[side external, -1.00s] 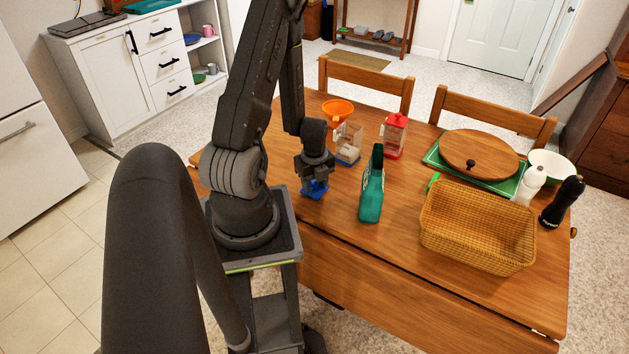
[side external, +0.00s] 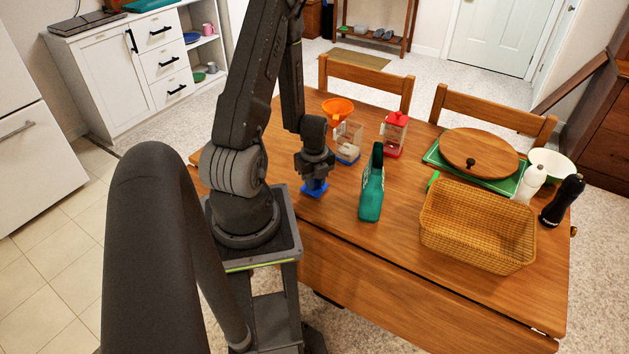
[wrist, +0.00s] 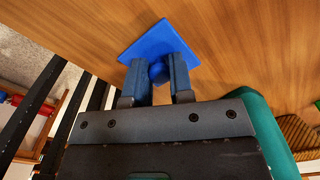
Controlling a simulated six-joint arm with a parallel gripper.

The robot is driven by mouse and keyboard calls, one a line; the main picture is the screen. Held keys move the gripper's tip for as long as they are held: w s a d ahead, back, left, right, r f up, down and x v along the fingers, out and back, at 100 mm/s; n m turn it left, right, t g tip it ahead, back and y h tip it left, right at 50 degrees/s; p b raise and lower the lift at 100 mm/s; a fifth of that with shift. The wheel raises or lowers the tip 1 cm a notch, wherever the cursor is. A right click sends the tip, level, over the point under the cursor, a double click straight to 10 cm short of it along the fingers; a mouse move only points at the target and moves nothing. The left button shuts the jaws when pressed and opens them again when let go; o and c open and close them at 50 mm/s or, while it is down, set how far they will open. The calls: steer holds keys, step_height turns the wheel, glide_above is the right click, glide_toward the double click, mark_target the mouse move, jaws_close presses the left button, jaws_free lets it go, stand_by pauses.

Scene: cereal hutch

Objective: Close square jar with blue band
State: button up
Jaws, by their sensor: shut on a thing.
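The square jar with the blue band (side external: 348,143) is clear and stands on the table behind and to the right of my gripper. An orange funnel shape (side external: 338,110) shows at its top or just behind it; I cannot tell which. My gripper (side external: 314,183) is low over the table's near left part. It is shut on the knob of a flat blue square lid (side external: 318,190). In the wrist view the blue lid (wrist: 159,40) lies beyond the fingertips (wrist: 158,80), its knob between them. I cannot tell whether the lid touches the table.
A red-lidded square jar (side external: 396,135) stands right of the blue-banded jar. A teal bottle-like item (side external: 372,190) stands to the right of my gripper. A wicker basket (side external: 478,232), a green tray (side external: 440,163) with a round wooden lid, and two mills fill the right side.

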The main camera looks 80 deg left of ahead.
step_height(320, 180, up, 23)
steer(key=w+a, duration=1.2)
steer(key=w, duration=0.1)
step_height(320, 180, down, 11)
steer(key=shift+w+m, duration=0.2)
steer(key=shift+m, duration=0.2)
stand_by(0.3)
steer(key=shift+d+f, duration=0.15)
steer(key=shift+f, duration=0.2)
stand_by(2.4)
steer(key=o, duration=1.2)
steer(key=shift+o, duration=0.2)
steer(key=shift+r, duration=3)
